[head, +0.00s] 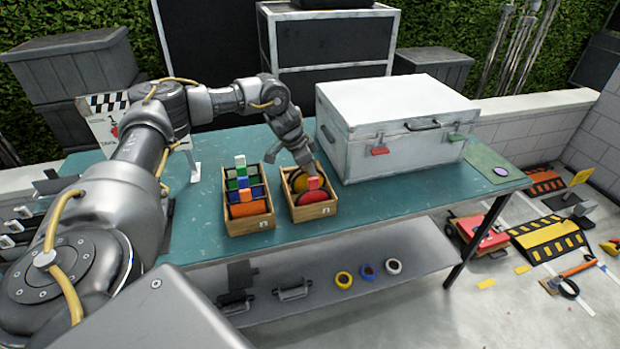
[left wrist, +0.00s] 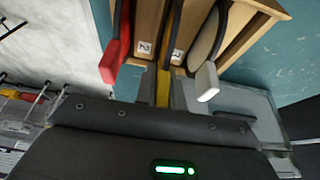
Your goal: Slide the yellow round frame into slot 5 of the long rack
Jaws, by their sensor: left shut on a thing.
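Two open wooden racks stand side by side on the table: a left rack (head: 250,226) and a right rack (head: 316,212). I cannot tell for sure which is the long one. My left gripper (head: 305,166) is at the right rack, pointing down. In the left wrist view it is shut on a thin yellow piece (left wrist: 163,88), seemingly the yellow round frame, edge-on between red and white-handled frames. Number labels (left wrist: 143,47) show on the wood, one reading 2. How deep the yellow piece sits is hidden, and slot 5 cannot be made out. My right gripper is not in view.
A red frame (head: 314,196) is in the right rack, and several coloured frames, one orange (head: 248,209), fill the left rack. A large white case (head: 392,122) stands close behind and right. The teal table (head: 205,240) is clear at its front left.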

